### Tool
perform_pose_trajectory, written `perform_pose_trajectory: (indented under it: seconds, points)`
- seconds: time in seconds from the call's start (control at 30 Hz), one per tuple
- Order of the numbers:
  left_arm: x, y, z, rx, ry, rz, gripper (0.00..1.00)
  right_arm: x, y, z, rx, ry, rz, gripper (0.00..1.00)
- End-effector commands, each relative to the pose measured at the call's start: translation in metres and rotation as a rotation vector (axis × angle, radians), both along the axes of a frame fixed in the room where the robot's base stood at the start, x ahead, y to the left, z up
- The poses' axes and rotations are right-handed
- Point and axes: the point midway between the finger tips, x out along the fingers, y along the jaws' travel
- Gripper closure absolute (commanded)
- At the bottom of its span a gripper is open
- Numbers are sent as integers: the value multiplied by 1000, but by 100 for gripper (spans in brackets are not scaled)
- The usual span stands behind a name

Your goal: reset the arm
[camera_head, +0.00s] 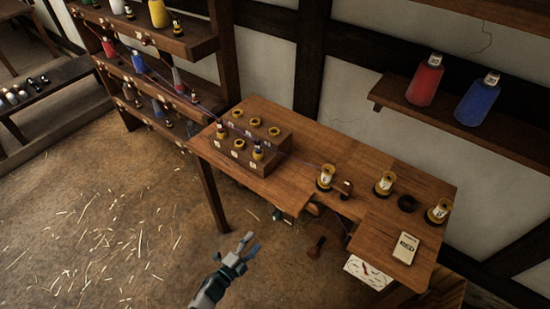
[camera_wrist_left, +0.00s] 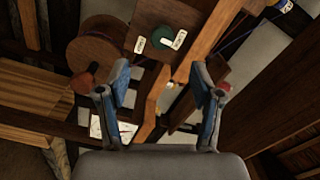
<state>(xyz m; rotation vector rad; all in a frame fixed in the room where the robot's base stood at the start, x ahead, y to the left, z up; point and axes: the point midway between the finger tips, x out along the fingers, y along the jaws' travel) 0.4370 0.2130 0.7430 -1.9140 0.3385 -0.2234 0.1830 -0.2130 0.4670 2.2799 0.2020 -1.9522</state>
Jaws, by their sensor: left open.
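My left gripper (camera_head: 247,246) is in the lower middle of the head view, raised over the straw-strewn floor in front of the wooden table (camera_head: 330,200). Its two fingers are spread apart, and nothing shows between them. In the left wrist view the open fingers (camera_wrist_left: 165,92) stand on both sides, with wooden furniture beyond them. My right gripper is in neither view.
The table holds a stepped block (camera_head: 272,165) with ringed holes, several yellow-topped spools and a small card box (camera_head: 405,248). A rack (camera_head: 165,75) with bottles stands left. A wall shelf (camera_head: 440,118) holds red (camera_head: 425,80) and blue (camera_head: 476,100) bottles. Floor at left is open.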

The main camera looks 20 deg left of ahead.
Motion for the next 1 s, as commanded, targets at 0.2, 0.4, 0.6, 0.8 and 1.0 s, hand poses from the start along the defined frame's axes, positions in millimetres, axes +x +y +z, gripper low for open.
perform_pose_trajectory:
  seconds: [0.2, 0.4, 0.6, 0.8, 1.0]
  points:
    - [-1, 3, -11, -23, 44, 27, 34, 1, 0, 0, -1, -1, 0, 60]
    - [-34, 27, -109, -238, 455, 285, 34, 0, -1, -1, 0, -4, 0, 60]
    - [-138, 28, -227, -487, 999, 648, 34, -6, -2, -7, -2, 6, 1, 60]
    - [-233, 9, -278, -601, 1351, 900, 34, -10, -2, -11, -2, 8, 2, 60]
    - [-262, 1, -287, -621, 1452, 976, 34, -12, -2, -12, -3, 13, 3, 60]
